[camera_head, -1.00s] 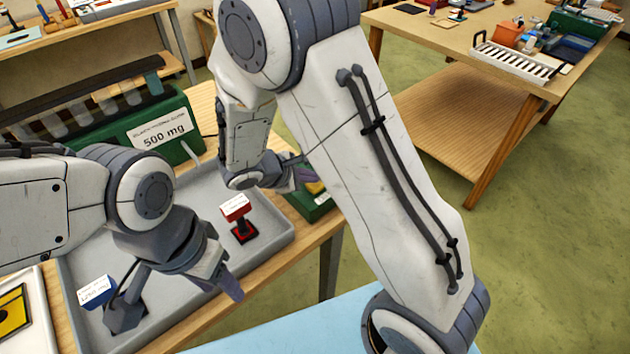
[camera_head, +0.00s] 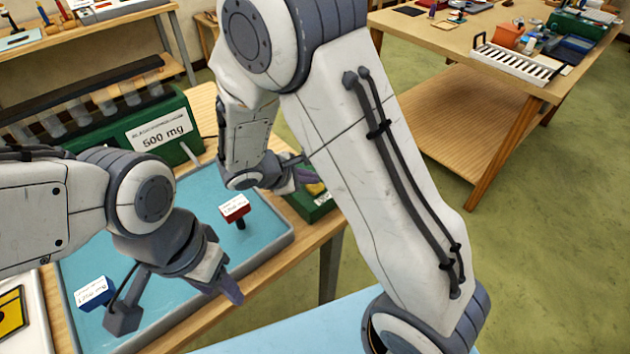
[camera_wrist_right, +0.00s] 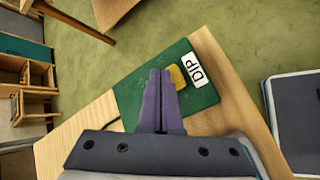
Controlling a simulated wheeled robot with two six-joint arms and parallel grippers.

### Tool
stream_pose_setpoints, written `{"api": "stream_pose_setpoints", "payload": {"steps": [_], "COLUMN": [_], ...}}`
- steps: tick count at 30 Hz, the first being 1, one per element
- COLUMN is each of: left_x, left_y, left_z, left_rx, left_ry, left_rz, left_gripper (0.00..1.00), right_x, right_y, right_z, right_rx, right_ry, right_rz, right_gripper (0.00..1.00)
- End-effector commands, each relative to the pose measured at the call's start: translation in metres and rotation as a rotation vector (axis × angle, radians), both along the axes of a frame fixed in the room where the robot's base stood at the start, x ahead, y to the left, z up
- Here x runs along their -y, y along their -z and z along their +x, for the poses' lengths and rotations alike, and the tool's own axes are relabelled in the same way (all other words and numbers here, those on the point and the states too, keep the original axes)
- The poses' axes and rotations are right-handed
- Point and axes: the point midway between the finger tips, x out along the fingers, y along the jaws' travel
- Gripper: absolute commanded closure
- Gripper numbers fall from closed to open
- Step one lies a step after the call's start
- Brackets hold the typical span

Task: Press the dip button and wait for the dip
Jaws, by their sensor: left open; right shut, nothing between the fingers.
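The green dip box (camera_wrist_right: 205,92) with its white DIP label (camera_wrist_right: 192,70) sits on the wooden table corner in the right wrist view. Its yellow button (camera_wrist_right: 177,77) shows just beside my right fingertips. My right gripper (camera_wrist_right: 160,75) is shut and empty, over the box; I cannot tell whether it touches the button. In the head view the box (camera_head: 318,205) is partly hidden by my right arm. The tray (camera_head: 285,240) holds blue liquid, with a red labelled block (camera_head: 235,211) and a blue labelled block (camera_head: 95,294) in it. My left gripper (camera_head: 232,290) is open above the tray.
A green machine (camera_head: 180,115) labelled 500 mg stands behind the tray, with a row of clear vessels. A white board with a yellow piece (camera_head: 12,310) lies at the left. Another wooden table (camera_head: 430,35) stands at the far right, with green floor between.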

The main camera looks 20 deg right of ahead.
Motion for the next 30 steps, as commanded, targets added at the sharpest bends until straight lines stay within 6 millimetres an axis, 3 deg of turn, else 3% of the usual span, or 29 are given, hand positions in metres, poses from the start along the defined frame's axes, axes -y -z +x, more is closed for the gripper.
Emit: {"api": "stream_pose_setpoints", "payload": {"steps": [8,24,30], "left_x": [0.0,0.0,0.0], "left_y": [-0.003,-0.044,-0.046], "left_z": [0.0,0.0,0.0], "left_rx": [0.0,0.0,0.0], "left_ry": [0.0,0.0,0.0], "left_rz": [0.0,0.0,0.0], "left_gripper": [0.5,0.5,0.5], "right_x": [0.0,0.0,0.0], "right_y": [-0.004,-0.057,-0.06], "right_z": [0.0,0.0,0.0], "right_rx": [0.0,0.001,0.0], "right_ry": [0.0,0.0,0.001], "right_rz": [0.0,0.0,-0.001], "right_gripper": [1.0,1.0,1.0]}}
